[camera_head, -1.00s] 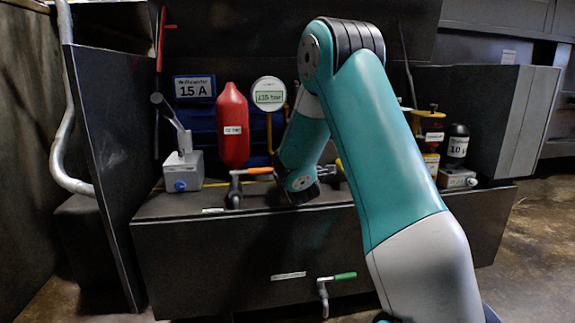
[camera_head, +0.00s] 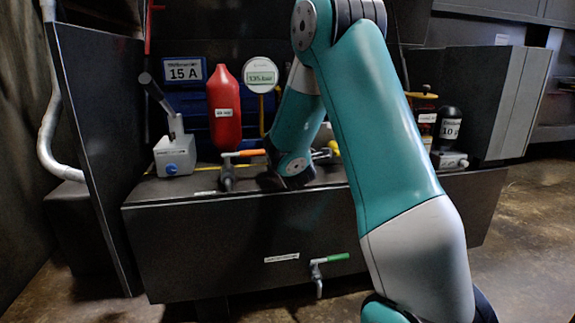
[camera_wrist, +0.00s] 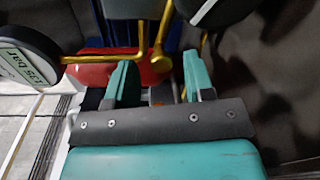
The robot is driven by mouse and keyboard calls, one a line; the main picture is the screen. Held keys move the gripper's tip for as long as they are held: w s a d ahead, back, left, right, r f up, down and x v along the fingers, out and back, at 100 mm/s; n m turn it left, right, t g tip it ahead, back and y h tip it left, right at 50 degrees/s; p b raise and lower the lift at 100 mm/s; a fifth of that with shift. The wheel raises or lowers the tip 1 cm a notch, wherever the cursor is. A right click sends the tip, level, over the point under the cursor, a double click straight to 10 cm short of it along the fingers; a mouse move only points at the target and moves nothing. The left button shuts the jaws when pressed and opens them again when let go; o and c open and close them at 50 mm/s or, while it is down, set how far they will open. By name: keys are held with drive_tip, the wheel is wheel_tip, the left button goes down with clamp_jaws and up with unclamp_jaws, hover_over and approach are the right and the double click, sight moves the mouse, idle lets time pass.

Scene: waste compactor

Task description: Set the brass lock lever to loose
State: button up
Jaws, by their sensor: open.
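A small brass-coloured part (camera_head: 333,147) shows just right of my forearm's end in the head view; I cannot tell whether it is the brass lock lever. In the wrist view, a brass bar with a rounded end (camera_wrist: 161,62) stands just beyond my fingers. It may be the lever, but no loose mark is readable. My gripper (camera_wrist: 159,82) is open, with its two teal fingers apart and no object clearly held between them.
An orange-handled valve (camera_head: 243,153) stands left of my wrist. A red bottle (camera_head: 224,112), a round gauge (camera_head: 260,76) and a grey lever box (camera_head: 175,155) stand on the bench (camera_head: 240,240). A green-handled valve (camera_head: 331,259) is on its front. A dark panel (camera_head: 95,150) bounds the left.

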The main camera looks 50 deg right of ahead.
drive_tip(key=b+v, duration=1)
drive_tip(key=v, duration=0.5)
drive_tip(key=shift+b, duration=0.3)
drive_tip(key=shift+w+d+p, duration=0.1)
drive_tip(key=shift+p, duration=0.2)
drive_tip(key=c, duration=0.5)
drive_tip(key=d+m+p, duration=0.1)
drive_tip(key=m+p, duration=0.1)
drive_tip(key=w+d+m+g+y+p, duration=0.1)
drive_tip(key=p, duration=0.2)
drive_tip(key=d+r+m+g+p, duration=0.1)
drive_tip(key=m+p, duration=0.1)
drive_tip(key=shift+w+m+y, duration=0.3)
drive_tip(key=shift+w, duration=0.05)
clamp_jaws()
drive_tip(key=d+r+m+y+p, duration=0.7)
drive_tip(key=d+r+m+p, duration=0.15)
drive_tip(key=m+p, duration=1.05)
drive_tip(key=s+a+f+b+x, duration=0.1)
drive_tip(key=b+x, duration=0.4)
drive_tip(key=x, duration=0.7)
drive_tip(key=shift+a+f+b, duration=0.35)
drive_tip(key=shift+a+f, duration=0.1)
drive_tip(key=shift+f, duration=0.25)
